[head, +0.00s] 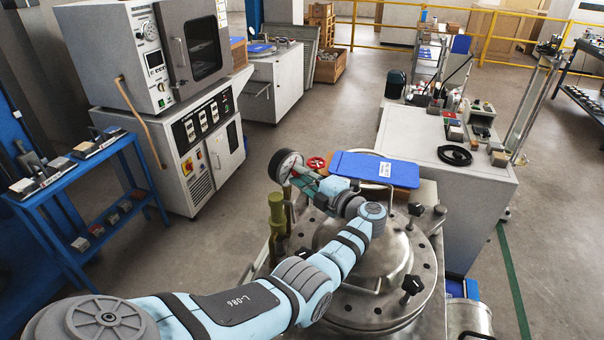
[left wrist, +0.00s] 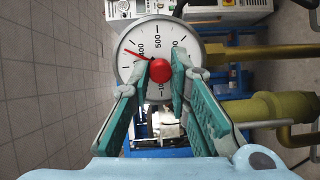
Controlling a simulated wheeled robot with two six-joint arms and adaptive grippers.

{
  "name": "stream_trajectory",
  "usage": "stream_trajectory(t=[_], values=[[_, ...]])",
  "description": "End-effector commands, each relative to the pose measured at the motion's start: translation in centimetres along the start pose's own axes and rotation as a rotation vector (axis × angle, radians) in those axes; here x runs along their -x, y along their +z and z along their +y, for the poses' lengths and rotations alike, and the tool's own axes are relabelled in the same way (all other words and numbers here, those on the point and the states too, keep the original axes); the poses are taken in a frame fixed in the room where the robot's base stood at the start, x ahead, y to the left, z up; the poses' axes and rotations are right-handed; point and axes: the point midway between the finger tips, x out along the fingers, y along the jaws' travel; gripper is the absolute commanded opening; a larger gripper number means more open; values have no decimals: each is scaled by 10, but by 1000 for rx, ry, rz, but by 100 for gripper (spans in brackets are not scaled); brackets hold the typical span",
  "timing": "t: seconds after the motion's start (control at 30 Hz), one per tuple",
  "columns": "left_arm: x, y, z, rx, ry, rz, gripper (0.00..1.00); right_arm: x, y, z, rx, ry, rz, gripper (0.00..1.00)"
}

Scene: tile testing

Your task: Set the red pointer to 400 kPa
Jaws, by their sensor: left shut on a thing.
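The round pressure gauge (head: 285,166) has a white dial and dark rim, and stands above the steel vessel. It fills the upper middle of the left wrist view (left wrist: 132,85). A red knob (left wrist: 160,71) sits at the dial's centre. My left gripper (left wrist: 163,68) is shut on the red knob, with a green finger on each side. In the head view my left gripper (head: 303,175) reaches the gauge face. My right gripper is not in view.
The steel vessel (head: 395,293) with bolted lid lies under my left arm. A blue clipboard (head: 376,169) and a red handwheel (head: 317,163) are near the gauge. A yellow-green valve (head: 277,213) stands below the gauge. A blue cart (head: 65,187) is at left.

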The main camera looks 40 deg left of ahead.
Motion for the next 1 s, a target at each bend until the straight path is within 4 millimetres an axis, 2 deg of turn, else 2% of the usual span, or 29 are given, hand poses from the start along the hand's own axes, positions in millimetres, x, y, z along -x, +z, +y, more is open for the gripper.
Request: stream_trajectory(t=[0.4,0.97,1.0], values=[[0,0,0,-220,-20,10,0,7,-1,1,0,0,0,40],[0,0,-1,-255,-23,11,0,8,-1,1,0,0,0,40],[0,0,-1,-255,-23,11,24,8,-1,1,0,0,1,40]])
